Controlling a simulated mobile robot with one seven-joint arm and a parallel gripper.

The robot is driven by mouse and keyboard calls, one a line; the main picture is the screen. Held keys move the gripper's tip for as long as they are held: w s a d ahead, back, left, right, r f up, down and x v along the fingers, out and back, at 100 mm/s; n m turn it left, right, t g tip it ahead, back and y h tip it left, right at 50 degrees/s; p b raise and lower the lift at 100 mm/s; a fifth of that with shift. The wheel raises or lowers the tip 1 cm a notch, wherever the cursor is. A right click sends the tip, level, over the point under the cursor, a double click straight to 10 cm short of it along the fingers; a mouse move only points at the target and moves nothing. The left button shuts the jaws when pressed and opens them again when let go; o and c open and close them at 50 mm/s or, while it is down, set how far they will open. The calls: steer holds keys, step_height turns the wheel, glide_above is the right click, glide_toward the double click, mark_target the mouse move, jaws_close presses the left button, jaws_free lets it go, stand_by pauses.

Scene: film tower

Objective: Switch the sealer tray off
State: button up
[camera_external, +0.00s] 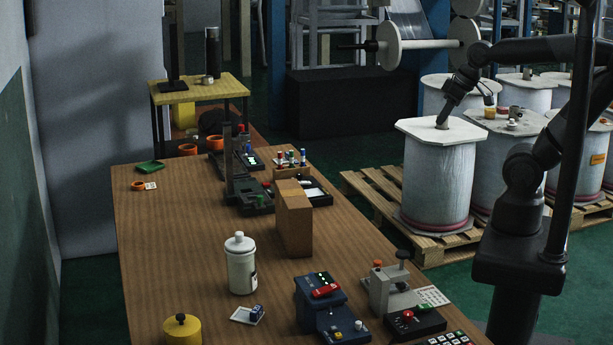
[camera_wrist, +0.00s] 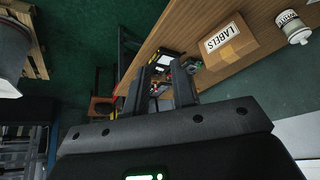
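I cannot tell for certain which device is the sealer tray. A dark upright-framed device (camera_external: 236,178) stands on the wooden table's far part, with a low dark base (camera_external: 256,204) bearing small red and green spots. Nearer stand a dark blue unit (camera_external: 318,292) with a red handle and a grey press (camera_external: 386,288) with a red knob on a black box. Their switch positions are too small to read. My gripper (camera_external: 442,123) points down over a white drum, away from the table. In the wrist view my gripper (camera_wrist: 162,90) is open and empty, its fingers overlapping distant table items.
A cardboard labels box (camera_external: 294,220) stands mid-table and shows in the wrist view (camera_wrist: 229,42). A white jar (camera_external: 241,266) and yellow pot (camera_external: 182,330) stand nearer. The white drum (camera_external: 438,180) is on a pallet (camera_external: 375,200). The table's left half is mostly clear.

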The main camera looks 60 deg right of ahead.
steer(key=w+a+f+g, duration=0.1)
steer(key=w+a+f+m+g+y, duration=0.1)
steer(key=w, duration=0.1)
steer(key=w+a+f+m, duration=0.1)
steer(key=a, duration=0.1)
steer(key=shift+w+a+g+y, duration=0.1)
steer(key=shift+w+g+y, duration=0.2)
steer(key=shift+w+g, duration=0.1)
jaws_close()
steer(key=w+a+f+m+g+y, duration=0.2)
steer(key=w+a+f+m+g, duration=0.2)
steer(key=a+f, duration=0.4)
steer(key=w+a+f+m+g+y, duration=0.3)
steer(key=w+a+f, duration=0.4)
steer(key=f, duration=0.4)
steer(key=shift+a+f+m+g, duration=0.3)
steer(key=shift+a+m+g, duration=0.1)
steer(key=shift+a+m, duration=0.4)
steer(key=shift+w, duration=0.1)
